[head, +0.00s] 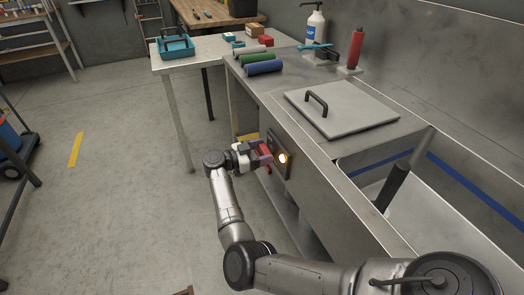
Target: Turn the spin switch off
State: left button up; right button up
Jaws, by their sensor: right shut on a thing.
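The spin switch panel is a dark plate (280,146) on the front face of the steel sink bench. A round lamp (282,158) on it glows yellow-white. My right gripper (264,156) is at the panel's left side, with reddish parts at its jaws. It is shut on the switch, whose handle is mostly hidden by the jaws. The switch's exact angle cannot be told. My left gripper is not in view.
The steel bench carries a lid with a black handle (340,106), several coloured rolls (259,58), a white pump bottle (315,26) and a red cylinder (355,48). A sink basin opens at right. A side table (212,50) stands behind.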

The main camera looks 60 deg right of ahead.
jog(key=m+p, duration=0.1)
jog(key=m, duration=0.2)
jog(key=shift+r, duration=0.1)
jog(key=m, duration=0.5)
jog(key=shift+s, duration=0.1)
jog(key=m+b, duration=0.1)
jog(key=m, duration=0.2)
jog(key=shift+a+m+b, duration=0.1)
jog(key=shift+m+b, duration=0.2)
jog(key=m+b, duration=0.1)
jog(key=m, duration=0.3)
jog(key=shift+s+b, duration=0.1)
jog(key=shift+b, duration=0.3)
jog(key=shift+m, duration=0.7)
